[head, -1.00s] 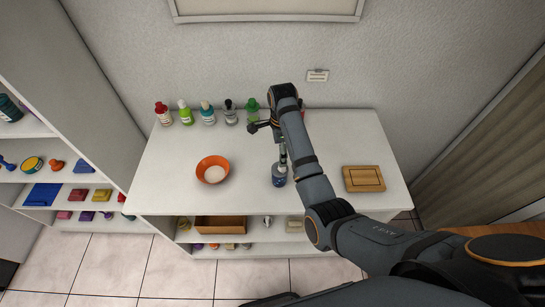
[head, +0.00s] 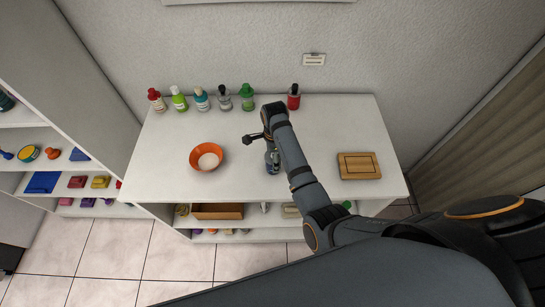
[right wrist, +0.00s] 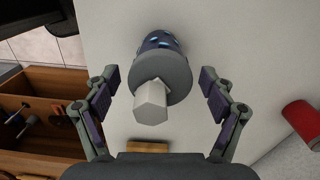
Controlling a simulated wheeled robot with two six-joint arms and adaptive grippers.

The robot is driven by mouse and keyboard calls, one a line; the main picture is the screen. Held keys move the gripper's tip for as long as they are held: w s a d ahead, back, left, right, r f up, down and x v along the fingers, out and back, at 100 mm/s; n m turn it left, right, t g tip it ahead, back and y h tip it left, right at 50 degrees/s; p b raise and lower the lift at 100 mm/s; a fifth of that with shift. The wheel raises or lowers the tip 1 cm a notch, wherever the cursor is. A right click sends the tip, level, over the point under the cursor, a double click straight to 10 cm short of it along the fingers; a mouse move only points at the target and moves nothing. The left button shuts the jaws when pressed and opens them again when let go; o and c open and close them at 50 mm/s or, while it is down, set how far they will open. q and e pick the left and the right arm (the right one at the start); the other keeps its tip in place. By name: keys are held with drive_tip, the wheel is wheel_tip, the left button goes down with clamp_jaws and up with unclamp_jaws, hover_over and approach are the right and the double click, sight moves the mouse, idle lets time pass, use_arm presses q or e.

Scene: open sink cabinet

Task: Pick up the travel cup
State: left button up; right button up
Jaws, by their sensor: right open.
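The travel cup (head: 272,163) stands on the white countertop near its middle front, partly hidden by my right arm in the head view. It has a blue patterned body. In the right wrist view the cup (right wrist: 178,75) shows a grey lid and a pale spout facing the camera. My right gripper (right wrist: 158,84) is open, with one finger on each side of the lid and gaps visible between the fingers and the cup. In the head view the right gripper is mostly hidden by its own arm. My left gripper is not in view.
An orange bowl (head: 207,156) stands left of the cup, and a wooden board (head: 359,166) lies right. Several bottles line the back, including a red one (head: 293,97) and a green one (head: 247,97). Open shelves below hold a brown box (head: 217,211).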

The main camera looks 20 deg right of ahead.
drive_tip(key=shift+w+d+f, duration=0.1)
drive_tip(key=shift+w+f, duration=0.15)
drive_tip(key=shift+w, duration=0.05)
drive_tip(key=shift+s+a+r, duration=0.25)
drive_tip(key=shift+s+a, duration=0.1)
drive_tip(key=shift+s, duration=0.05)
drive_tip(key=c, duration=0.5)
drive_tip(key=shift+w+d, duration=0.1)
drive_tip(key=shift+d, duration=0.05)
drive_tip(key=c, duration=0.9)
